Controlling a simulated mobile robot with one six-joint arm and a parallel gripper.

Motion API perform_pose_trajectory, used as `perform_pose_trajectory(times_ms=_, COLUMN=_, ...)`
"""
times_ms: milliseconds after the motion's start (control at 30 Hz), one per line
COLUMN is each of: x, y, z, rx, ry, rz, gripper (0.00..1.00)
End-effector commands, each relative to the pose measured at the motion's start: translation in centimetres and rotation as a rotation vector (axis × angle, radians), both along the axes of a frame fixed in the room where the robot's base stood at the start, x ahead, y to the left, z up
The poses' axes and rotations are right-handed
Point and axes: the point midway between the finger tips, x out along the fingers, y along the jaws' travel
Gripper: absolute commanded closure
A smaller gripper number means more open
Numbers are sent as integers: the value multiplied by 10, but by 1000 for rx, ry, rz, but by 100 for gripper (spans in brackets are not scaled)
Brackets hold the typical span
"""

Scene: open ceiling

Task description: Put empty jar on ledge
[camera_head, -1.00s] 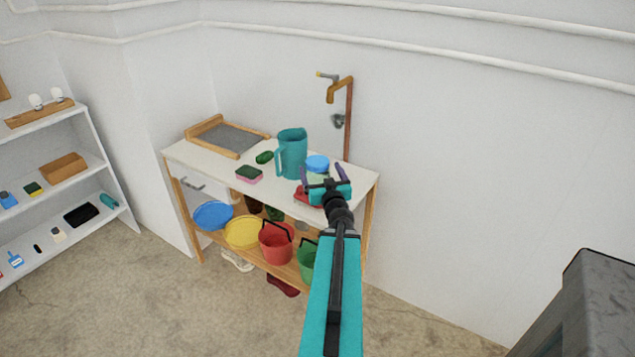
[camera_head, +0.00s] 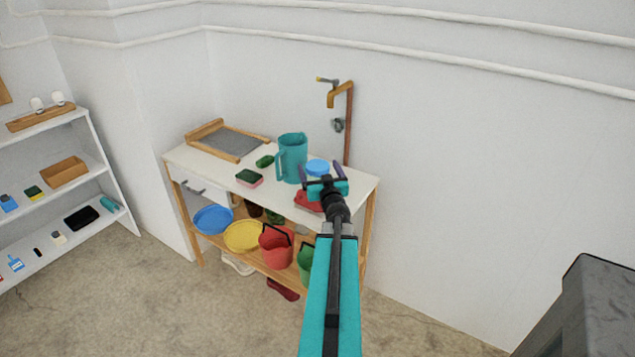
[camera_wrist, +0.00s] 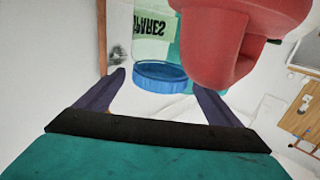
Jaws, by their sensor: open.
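The jar shows in the wrist view as a clear body (camera_wrist: 151,42) with a pale label reading "SPARES" upside down and a blue lid (camera_wrist: 160,72). In the head view its blue lid (camera_head: 317,166) shows on the white table, right of a teal pitcher (camera_head: 292,158); my gripper hides most of its body. My gripper (camera_head: 322,172) is open at the jar's near side. In the wrist view its two purple fingers (camera_wrist: 157,81) are spread, with the lid in line with the gap. I cannot tell whether they touch the jar, or what is inside.
A red object (camera_wrist: 232,42) looms close in the wrist view; a red item (camera_head: 307,202) lies by my gripper on the table (camera_head: 202,163). A sponge (camera_head: 249,178) and wooden-framed tray (camera_head: 228,140) are left. A brass tap (camera_head: 341,92) hangs behind. White shelves (camera_head: 90,157) stand far left.

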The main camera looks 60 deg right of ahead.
Motion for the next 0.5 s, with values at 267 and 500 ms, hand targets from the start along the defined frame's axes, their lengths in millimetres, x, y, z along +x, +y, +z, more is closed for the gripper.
perform_pose_trajectory(times_ms=267, x=11, y=-12, z=0, rx=0, ry=0, rz=-1, gripper=13)
perform_pose_trajectory(times_ms=500, x=11, y=-12, z=0, rx=0, ry=0, rz=-1, gripper=13)
